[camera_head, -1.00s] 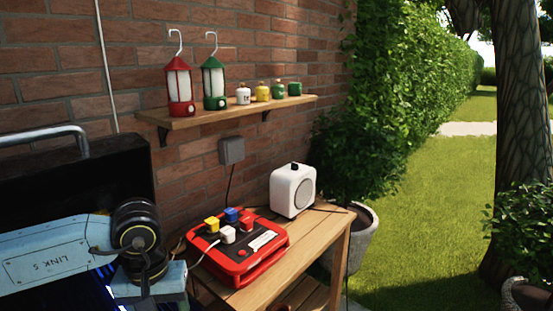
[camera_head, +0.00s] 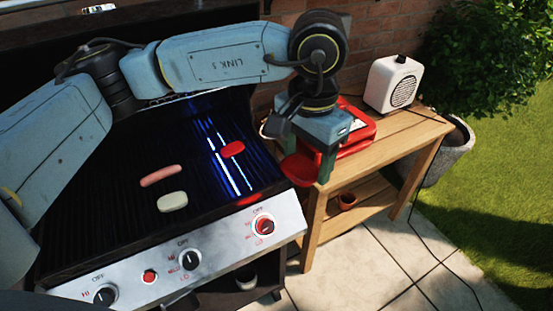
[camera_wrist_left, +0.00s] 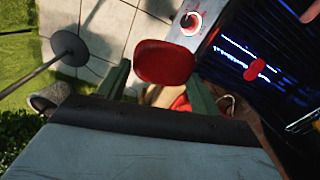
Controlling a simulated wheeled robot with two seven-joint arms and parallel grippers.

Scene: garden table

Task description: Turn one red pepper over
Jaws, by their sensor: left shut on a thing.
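A red pepper (camera_head: 232,149) lies on the dark grill grate (camera_head: 110,205), and it also shows in the wrist view (camera_wrist_left: 255,69). My left gripper (camera_head: 308,168) points down beyond the grill's right end, by the wooden side table. It is shut on another flat, rounded red piece that looks like a red pepper (camera_head: 297,172). In the wrist view this piece (camera_wrist_left: 164,62) sits between the two fingers of the left gripper (camera_wrist_left: 160,80), clear of the grate. My right gripper is not in view.
A sausage (camera_head: 160,175) and a pale oval piece (camera_head: 172,201) lie on the grate. The knob panel (camera_head: 215,250) runs along the grill's front. On the side table (camera_head: 400,140) stand a red case (camera_head: 357,138) and a white speaker (camera_head: 393,83). A small pot (camera_head: 346,201) is on its lower shelf.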

